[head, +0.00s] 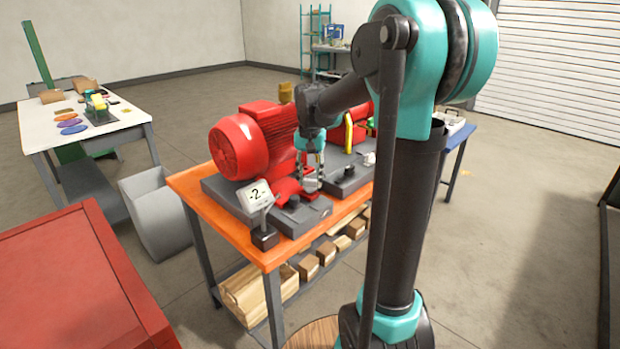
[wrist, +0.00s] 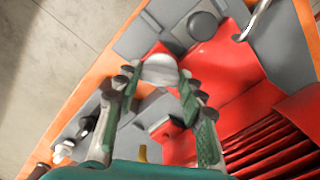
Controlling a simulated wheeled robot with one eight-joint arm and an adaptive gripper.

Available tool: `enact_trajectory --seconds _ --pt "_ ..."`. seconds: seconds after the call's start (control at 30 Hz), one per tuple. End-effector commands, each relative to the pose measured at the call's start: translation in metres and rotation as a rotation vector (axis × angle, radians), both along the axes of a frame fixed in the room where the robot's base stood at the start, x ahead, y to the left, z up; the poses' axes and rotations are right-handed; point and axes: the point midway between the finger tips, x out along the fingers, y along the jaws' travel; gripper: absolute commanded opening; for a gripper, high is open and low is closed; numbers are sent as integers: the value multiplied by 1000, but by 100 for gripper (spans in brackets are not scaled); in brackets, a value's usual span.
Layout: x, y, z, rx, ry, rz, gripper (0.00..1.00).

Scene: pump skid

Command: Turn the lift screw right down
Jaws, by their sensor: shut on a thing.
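The lift screw's pale metal round head (wrist: 160,68) is between my fingertips in the wrist view. My gripper (head: 310,184) points down at the front edge of the pump skid, beside the red motor (head: 252,142). It also shows in the wrist view (wrist: 162,78), with one finger on each side of the screw head, shut on it. In the head view the fingers partly hide the screw (head: 311,184). The screw's thread and lower end are hidden. A small white display (head: 256,194) on a stand at the skid's front corner reads about "-2".
The grey skid base (head: 222,190) lies on an orange-topped bench (head: 188,187). A yellow handle (head: 348,133) stands right of my gripper. A grey bin (head: 157,213) and a white table (head: 60,133) are at left, a red cabinet (head: 75,285) at front left.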

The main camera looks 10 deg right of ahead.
Motion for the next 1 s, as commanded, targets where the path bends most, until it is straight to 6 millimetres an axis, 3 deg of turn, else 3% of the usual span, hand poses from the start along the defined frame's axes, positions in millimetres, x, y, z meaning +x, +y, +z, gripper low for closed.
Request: enact_trajectory --seconds 1.0 --pt "1 0 0 0 -1 885 10"
